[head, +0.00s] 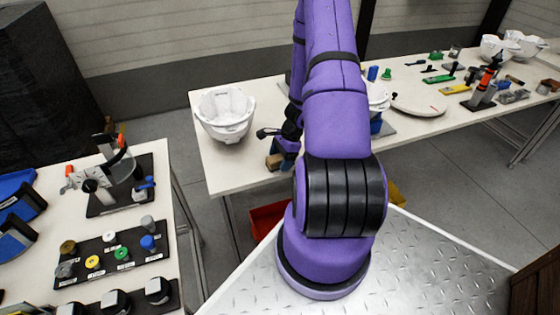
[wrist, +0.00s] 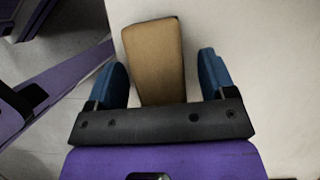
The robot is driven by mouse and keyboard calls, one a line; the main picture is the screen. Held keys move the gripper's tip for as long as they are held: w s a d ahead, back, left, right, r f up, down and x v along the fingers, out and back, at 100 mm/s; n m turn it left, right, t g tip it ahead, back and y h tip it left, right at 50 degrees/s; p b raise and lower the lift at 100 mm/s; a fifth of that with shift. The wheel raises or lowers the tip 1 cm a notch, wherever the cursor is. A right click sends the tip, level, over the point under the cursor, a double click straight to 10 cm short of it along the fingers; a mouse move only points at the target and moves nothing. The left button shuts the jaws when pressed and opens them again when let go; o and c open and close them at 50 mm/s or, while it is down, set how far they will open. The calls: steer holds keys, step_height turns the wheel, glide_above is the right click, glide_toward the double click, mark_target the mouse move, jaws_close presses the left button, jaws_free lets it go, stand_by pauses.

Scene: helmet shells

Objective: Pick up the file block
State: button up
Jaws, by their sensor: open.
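The file block (wrist: 154,58) is a tan-brown block lying on the pale table near its edge. In the wrist view it lies between the two blue fingers of my gripper (wrist: 163,78), with a gap showing on each side. My gripper is open around it, not pressing on it. In the head view the block (head: 274,161) shows small at the table's front edge, beside my blue fingers (head: 287,154). My purple arm hides part of the table behind it.
A white helmet shell (head: 226,114) stands on the same table, left of my gripper. Another shell (head: 377,97) is partly hidden by my arm. A red bin (head: 268,219) sits below the table. Tools and a round board (head: 418,104) lie farther right.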

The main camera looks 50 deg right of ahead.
mark_target(277, 157)
steer(key=shift+f, duration=0.15)
stand_by(0.3)
steer(key=c, duration=1.1)
steer(key=shift+o, duration=0.2)
steer(key=shift+r, duration=0.2)
steer(key=shift+r, duration=1.75)
steer(key=s+r, duration=0.1)
steer(key=s, duration=1.5)
steer(key=shift+d+r, duration=0.15)
steer(key=shift+d, duration=0.2)
